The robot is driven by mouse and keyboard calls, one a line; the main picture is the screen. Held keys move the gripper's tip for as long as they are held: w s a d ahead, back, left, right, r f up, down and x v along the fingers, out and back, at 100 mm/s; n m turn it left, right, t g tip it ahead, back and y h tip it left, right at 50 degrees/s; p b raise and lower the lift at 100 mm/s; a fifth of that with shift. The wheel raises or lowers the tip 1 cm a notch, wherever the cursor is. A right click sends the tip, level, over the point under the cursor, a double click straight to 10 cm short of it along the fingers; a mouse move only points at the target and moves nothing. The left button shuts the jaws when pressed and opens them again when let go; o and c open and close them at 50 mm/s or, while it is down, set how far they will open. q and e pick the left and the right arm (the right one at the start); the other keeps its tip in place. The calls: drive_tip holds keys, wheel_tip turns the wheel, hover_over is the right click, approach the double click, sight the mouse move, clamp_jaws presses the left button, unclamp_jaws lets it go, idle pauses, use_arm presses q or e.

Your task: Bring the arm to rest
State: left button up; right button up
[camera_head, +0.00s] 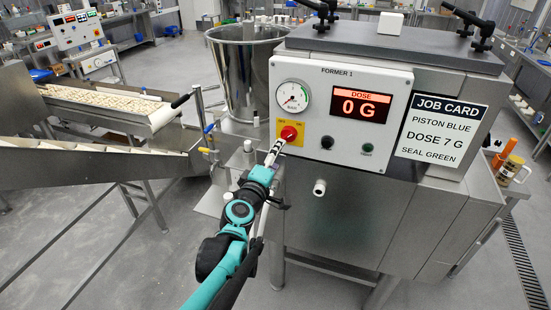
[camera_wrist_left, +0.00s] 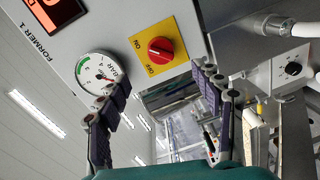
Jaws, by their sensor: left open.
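My left gripper (camera_head: 273,154) is just in front of the lower left of the former's white control panel (camera_head: 390,77), close below the red rotary switch (camera_head: 289,133). In the left wrist view, the two dark fingers of the gripper (camera_wrist_left: 154,80) are spread apart with nothing between them. The red switch (camera_wrist_left: 160,50) on its yellow ON/OFF plate (camera_wrist_left: 178,35) lies beyond the fingertips, apparently clear of them. The switch's exact setting is hard to read. My right gripper is out of view.
The panel has a pressure gauge (camera_head: 293,96) and a display (camera_head: 359,104) reading DOSE 0 G. A job card (camera_head: 441,127) hangs to its right. A steel hopper (camera_head: 244,75) stands behind, a conveyor (camera_head: 110,104) on the left. A white nozzle (camera_head: 320,187) projects below the panel.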

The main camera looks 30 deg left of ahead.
use_arm(q)
drive_tip(key=shift+s, duration=0.2)
idle(0.4)
drive_tip(key=s+d+f+m+g+h+b, duration=0.2)
drive_tip(key=d+f+m+h, duration=0.1)
drive_tip(key=d+f+m, duration=0.4)
drive_tip(key=s+d+f+m+g+h+b, duration=0.2)
drive_tip(key=s+d+f+m+h, duration=0.15)
drive_tip(key=d, duration=0.65)
drive_tip(key=s+d+f+m+g+y+b, duration=0.1)
drive_tip(key=s+f+m+g, duration=0.4)
drive_tip(key=s+f, duration=0.5)
drive_tip(key=s+m+y+b, duration=0.1)
drive_tip(key=m, duration=0.1)
drive_tip(key=shift+s+d+f+m+g, duration=0.15)
drive_tip(key=shift+s+d+m+g, duration=0.05)
drive_tip(key=shift+s+m+g, duration=0.15)
